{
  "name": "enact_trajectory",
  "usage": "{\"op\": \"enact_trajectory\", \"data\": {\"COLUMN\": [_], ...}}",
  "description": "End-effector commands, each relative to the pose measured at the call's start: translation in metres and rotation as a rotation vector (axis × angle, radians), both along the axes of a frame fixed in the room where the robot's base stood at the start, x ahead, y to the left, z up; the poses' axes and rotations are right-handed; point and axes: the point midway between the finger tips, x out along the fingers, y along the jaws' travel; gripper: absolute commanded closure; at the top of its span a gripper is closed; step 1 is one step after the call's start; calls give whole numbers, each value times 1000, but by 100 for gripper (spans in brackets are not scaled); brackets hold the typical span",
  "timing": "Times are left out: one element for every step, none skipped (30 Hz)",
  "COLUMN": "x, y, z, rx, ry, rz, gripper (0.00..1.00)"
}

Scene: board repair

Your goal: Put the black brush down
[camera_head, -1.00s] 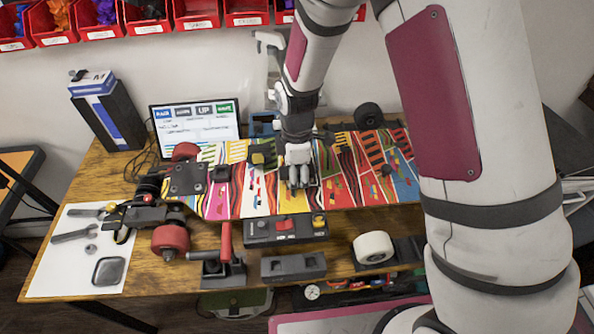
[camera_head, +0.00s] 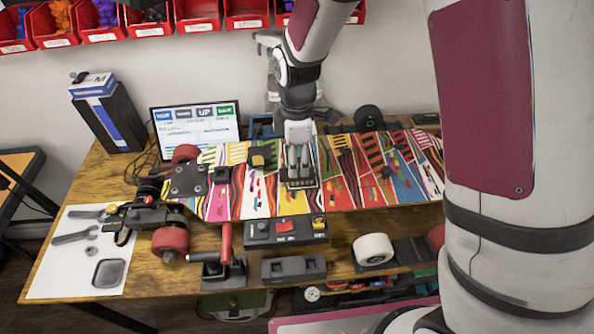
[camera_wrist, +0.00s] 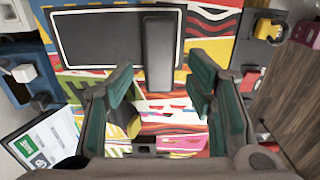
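The black brush (camera_wrist: 160,55) shows in the wrist view as a dark narrow block lying partly over a dark rectangular panel (camera_wrist: 90,40) on the colourful board (camera_head: 350,185). In the head view the brush (camera_head: 303,184) is a short dark strip with pale specks, just below my fingertips. My gripper (camera_head: 299,172) points down over the middle of the board. In the wrist view its two teal-padded fingers (camera_wrist: 160,75) are apart, with a visible gap on each side of the brush. Nothing is held between them. The brush's exact contact with the board is hard to tell.
A black box with a red switch (camera_head: 285,228) stands in front of the board. A laptop (camera_head: 197,125) is behind it, with a blue tray (camera_head: 262,127) beside it. A white wheel (camera_head: 373,249) is at the front right. A white sheet with tools (camera_head: 50,270) lies left.

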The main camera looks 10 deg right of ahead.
Motion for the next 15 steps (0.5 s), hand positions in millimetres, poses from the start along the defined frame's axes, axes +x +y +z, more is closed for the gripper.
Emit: {"op": "enact_trajectory", "data": {"x": [2, 2, 2, 2, 1, 1, 1, 1, 1, 1, 1, 1, 1, 0, 0], "y": [0, 1, 1, 1, 0, 0, 0, 0, 0, 0, 0, 0, 0, 0, 0], "z": [12, 18, 26, 31, 36, 43, 47, 50, 55, 58, 60, 62, 63, 64, 65], "rx": [2, 2, 2, 2, 2, 1, 1, 1, 1, 1, 1, 1, 0, 0, 0], "ry": [-5, -6, -5, -5, -4, -4, -3, -4, -3, -3, -3, -2, -1, -1, 0], "rz": [-1, 0, 1, 1, 1, 1, 0, 0, 0, 1, 1, 1, 1, 1, 1], "gripper": [52, 52, 52, 52, 52, 52, 52, 52, 52, 52, 52, 52, 52, 52, 52]}}
